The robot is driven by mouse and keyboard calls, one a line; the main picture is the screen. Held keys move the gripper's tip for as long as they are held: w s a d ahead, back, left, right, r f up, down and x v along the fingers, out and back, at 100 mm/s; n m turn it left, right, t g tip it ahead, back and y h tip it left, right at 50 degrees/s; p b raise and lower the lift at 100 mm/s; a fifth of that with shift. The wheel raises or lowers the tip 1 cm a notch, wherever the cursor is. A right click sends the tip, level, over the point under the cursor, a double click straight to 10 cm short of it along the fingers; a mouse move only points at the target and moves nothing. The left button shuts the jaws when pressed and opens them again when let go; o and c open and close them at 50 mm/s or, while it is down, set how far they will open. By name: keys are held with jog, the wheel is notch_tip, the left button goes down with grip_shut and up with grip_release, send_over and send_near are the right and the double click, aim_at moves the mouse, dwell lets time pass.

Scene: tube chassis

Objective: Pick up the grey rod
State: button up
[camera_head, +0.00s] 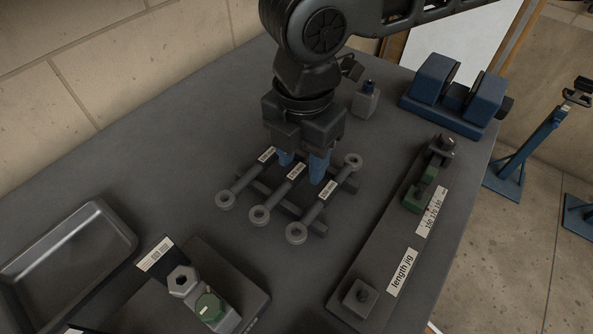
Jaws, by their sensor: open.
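Three grey rods with ring ends and white labels lie side by side across a dark rack (314,224): a left rod (241,184), a middle rod (273,198) and a right rod (314,212). All three look grey, so colour does not single one out. My gripper (303,166) points down with its blue fingertips apart and empty. In the picture the fingertips appear either side of the middle rod's far part, which the gripper hides. I cannot tell how far down they reach beside it.
A length jig (372,262) with a green block (420,190) lies to the right. A blue two-part fixture (455,100) and a small bottle (366,101) stand behind.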

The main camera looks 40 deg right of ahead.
jog(key=shift+c, duration=0.3)
grip_shut()
jog(key=shift+r, duration=0.1)
